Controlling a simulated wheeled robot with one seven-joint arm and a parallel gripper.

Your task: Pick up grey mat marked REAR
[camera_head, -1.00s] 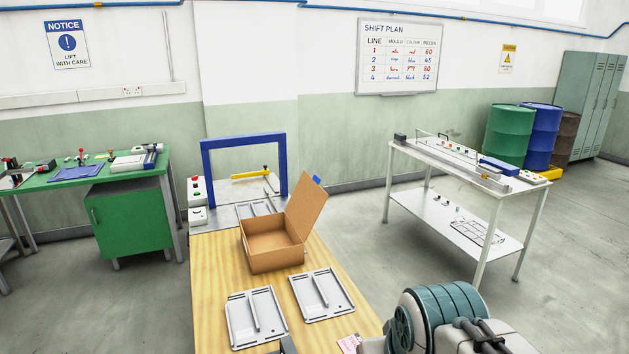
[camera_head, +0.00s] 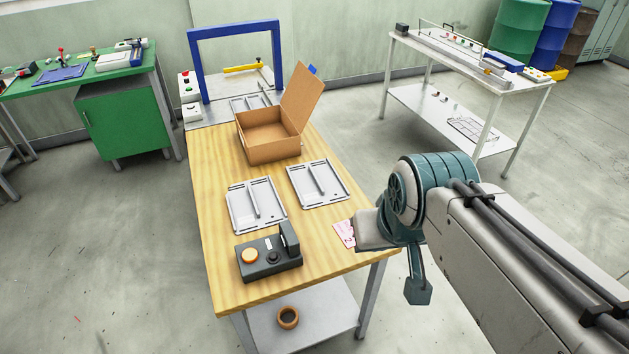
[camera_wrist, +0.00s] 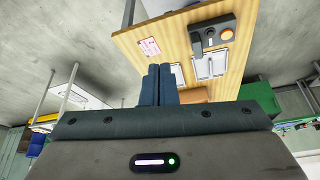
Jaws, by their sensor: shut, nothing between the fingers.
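No mat with legible REAR lettering shows in either view. Two flat light grey trays, a left one (camera_head: 256,204) and a right one (camera_head: 318,183), lie side by side on the wooden table (camera_head: 215,262). Each has a raised bar, and no word on them can be read. One tray (camera_wrist: 210,66) also shows in the wrist view, with part of another behind my fingers. My gripper (camera_wrist: 160,68) is shut and empty, its dark teal fingers together, apart from the trays. In the head view my arm is at the right front corner of the table.
A black control box (camera_head: 268,256) with an orange button stands in front of the trays. An open cardboard box (camera_head: 268,150) and a blue frame (camera_head: 197,75) are behind them. A pink note (camera_head: 343,232) lies near my arm. A white table (camera_head: 470,70) stands at right.

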